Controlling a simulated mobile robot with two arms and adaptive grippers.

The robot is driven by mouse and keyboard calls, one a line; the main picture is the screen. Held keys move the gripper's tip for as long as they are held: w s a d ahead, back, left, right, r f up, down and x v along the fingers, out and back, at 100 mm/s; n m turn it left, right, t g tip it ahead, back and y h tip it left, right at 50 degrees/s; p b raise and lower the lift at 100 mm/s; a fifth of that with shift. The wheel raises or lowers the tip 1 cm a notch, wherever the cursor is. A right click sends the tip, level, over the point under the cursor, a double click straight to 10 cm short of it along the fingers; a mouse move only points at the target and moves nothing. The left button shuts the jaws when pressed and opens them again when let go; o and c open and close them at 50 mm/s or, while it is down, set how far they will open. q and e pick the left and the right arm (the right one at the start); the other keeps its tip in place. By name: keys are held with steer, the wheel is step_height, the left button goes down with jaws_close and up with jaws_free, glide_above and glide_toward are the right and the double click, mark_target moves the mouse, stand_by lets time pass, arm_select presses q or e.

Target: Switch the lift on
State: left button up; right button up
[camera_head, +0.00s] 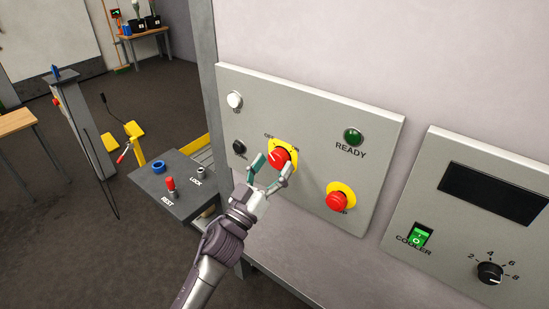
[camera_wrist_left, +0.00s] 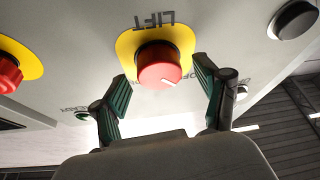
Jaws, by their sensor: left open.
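The red LIFT knob (camera_head: 279,158) sits on a yellow plate on the grey wall panel (camera_head: 310,115). My right gripper is not in view.
A red button on yellow (camera_head: 337,199) lies lower right of the knob. A green READY lamp (camera_head: 353,137), white button (camera_head: 235,100) and black button (camera_head: 239,147) share the panel. A second panel (camera_head: 470,190) holds the COOLER switch (camera_head: 421,236). A REST/LOCK box (camera_head: 180,190) stands left.

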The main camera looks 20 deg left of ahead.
arm_select(q)
steer(key=shift+w+d+r, duration=0.1)
steer(key=shift+w+r, duration=0.1)
steer(key=shift+w, duration=0.2)
steer(key=c, duration=1.2)
steer(key=shift+o, duration=0.2)
